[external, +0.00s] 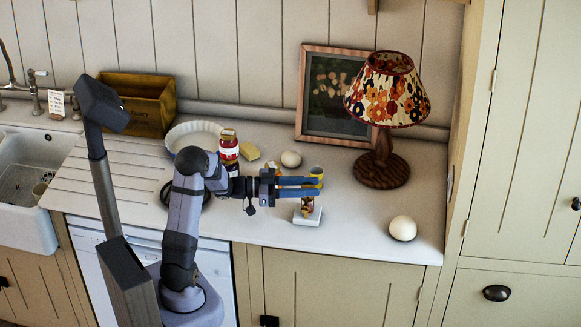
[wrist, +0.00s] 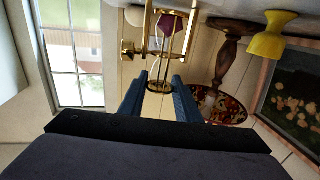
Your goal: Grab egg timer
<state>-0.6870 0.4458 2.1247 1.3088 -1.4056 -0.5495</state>
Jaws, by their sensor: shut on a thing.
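The egg timer shows in the wrist view as a brass frame (wrist: 160,78) around a glass with dark purple sand. It sits between the two blue fingers of my gripper (wrist: 160,100), which are shut on it. In the external view my gripper (external: 318,187) is level above the counter, its fingers pointing right. A small brown and gold part that looks like the egg timer (external: 307,205) shows just below the fingers, above a small white block (external: 308,218). The fingers hide the rest, and I cannot tell whether it touches the block.
An egg (external: 291,159), butter-yellow block (external: 249,151) and red-labelled jar (external: 228,146) are behind. A lamp (external: 381,165) and white ball (external: 402,228) stand right.

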